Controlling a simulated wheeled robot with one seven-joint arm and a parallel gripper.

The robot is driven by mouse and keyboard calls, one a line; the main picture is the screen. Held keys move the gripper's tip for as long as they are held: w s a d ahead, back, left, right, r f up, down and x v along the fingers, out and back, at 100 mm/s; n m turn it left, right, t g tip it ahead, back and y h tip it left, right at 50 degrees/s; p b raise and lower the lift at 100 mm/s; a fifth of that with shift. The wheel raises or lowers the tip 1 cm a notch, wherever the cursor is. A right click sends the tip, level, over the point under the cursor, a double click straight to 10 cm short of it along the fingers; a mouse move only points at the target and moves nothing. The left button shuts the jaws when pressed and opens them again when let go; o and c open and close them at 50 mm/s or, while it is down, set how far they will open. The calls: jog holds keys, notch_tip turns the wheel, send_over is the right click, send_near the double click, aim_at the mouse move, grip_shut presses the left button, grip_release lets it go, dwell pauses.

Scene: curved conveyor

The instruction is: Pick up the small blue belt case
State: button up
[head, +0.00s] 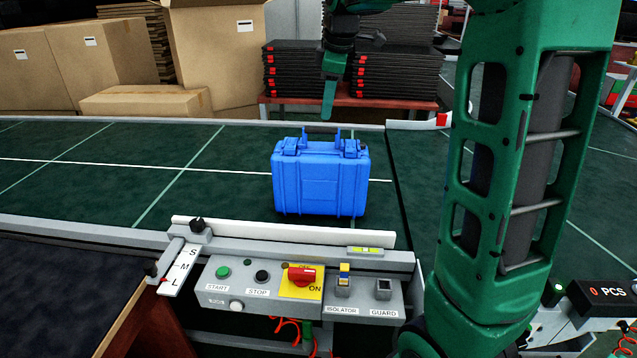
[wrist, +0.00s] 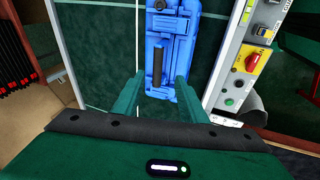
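The small blue belt case (head: 320,185) stands upright on the dark green conveyor belt (head: 110,180), near the belt's front rail. Its dark handle (head: 322,129) is on top. In the wrist view I look down on the blue case (wrist: 182,55), with the handle (wrist: 157,62) showing between my fingers. My gripper (wrist: 160,76) is open, with one green finger on each side of the handle in that view. In the head view one finger (head: 329,98) points down just above the handle; the other is hidden. I see no contact with the case; the exact gap is unclear.
Cardboard boxes (head: 215,55) and stacked black trays (head: 400,70) stand beyond the belt. The belt left of the case is clear.

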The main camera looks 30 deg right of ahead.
aim_at(320, 130)
jog(key=x, duration=1)
jog(key=shift+w+a+f, duration=0.1)
jog(key=shift+w+f, duration=0.2)
jog(key=shift+w, duration=0.15)
grip_shut()
jog(key=shift+w+r, duration=0.1)
jog(key=shift+r, duration=0.05)
dwell(0.9)
